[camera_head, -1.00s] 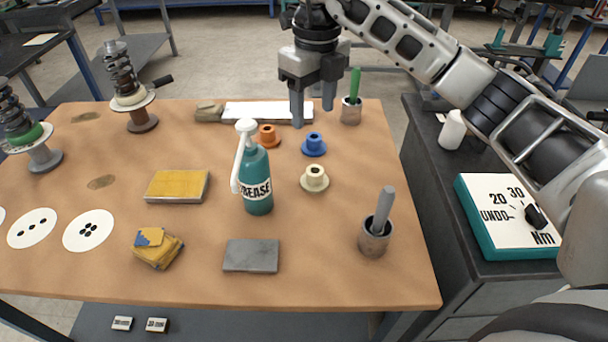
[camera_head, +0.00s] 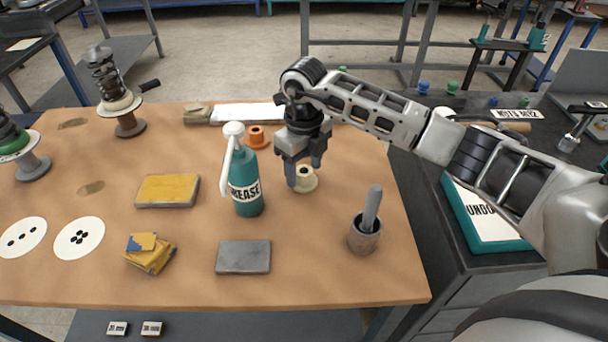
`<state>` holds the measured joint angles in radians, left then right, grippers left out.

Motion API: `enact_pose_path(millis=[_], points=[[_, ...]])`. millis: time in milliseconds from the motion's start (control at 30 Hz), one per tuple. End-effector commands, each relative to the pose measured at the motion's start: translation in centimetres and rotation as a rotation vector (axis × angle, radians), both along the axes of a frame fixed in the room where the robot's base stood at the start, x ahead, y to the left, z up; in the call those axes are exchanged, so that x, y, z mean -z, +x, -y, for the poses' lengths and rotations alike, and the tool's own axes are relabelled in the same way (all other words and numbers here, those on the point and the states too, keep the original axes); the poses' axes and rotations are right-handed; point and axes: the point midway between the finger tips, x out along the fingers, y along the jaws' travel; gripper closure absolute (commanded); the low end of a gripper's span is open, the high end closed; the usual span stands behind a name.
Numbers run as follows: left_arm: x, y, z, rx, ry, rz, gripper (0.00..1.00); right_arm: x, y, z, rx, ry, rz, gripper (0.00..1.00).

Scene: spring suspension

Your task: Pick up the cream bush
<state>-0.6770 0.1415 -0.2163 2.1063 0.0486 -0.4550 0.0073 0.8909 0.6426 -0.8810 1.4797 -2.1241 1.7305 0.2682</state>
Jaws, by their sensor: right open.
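The cream bush (camera_head: 306,184) is a small flanged ring standing on the wooden table, right of the teal grease bottle (camera_head: 246,190). My right gripper (camera_head: 303,177) points down over it from behind, with its fingers open and close around or just above the bush. A finger hides part of the bush, and I cannot tell whether it touches. The orange bush (camera_head: 257,138) stands behind the bottle. The blue bush is hidden behind my right gripper. My left gripper is not in view.
A pot with a grey stick (camera_head: 364,233) stands at the front right. A grey block (camera_head: 244,257), a yellow pad (camera_head: 167,190) and folded yellow cloths (camera_head: 149,253) lie on the table. Spring assemblies (camera_head: 118,95) stand at the left. A teal-edged board (camera_head: 481,212) lies on the side bench.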

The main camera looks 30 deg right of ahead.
Motion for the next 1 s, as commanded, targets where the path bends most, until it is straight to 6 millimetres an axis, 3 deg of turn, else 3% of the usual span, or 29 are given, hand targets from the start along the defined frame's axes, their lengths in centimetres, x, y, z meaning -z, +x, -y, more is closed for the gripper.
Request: enact_pose_path(millis=[100,333,367,433,467,833,1000], points=[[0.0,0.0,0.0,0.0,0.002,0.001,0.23,1.1,0.0,0.0,0.0,0.0,0.0,0.43],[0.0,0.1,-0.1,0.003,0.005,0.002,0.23,1.3,0.0,0.0,0.0,0.0,0.002,0.43],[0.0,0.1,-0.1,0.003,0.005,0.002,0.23,1.3,0.0,0.0,0.0,0.0,0.002,0.46],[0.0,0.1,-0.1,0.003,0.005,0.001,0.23,1.3,0.0,0.0,0.0,0.0,0.002,0.65],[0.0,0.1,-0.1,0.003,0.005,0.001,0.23,1.3,0.0,0.0,0.0,0.0,0.002,0.69],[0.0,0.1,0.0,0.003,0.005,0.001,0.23,1.0,0.1,0.0,0.0,0.0,0.003,0.69],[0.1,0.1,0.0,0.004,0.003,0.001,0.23,-1.2,0.1,0.0,-0.002,0.0,0.007,0.69]])
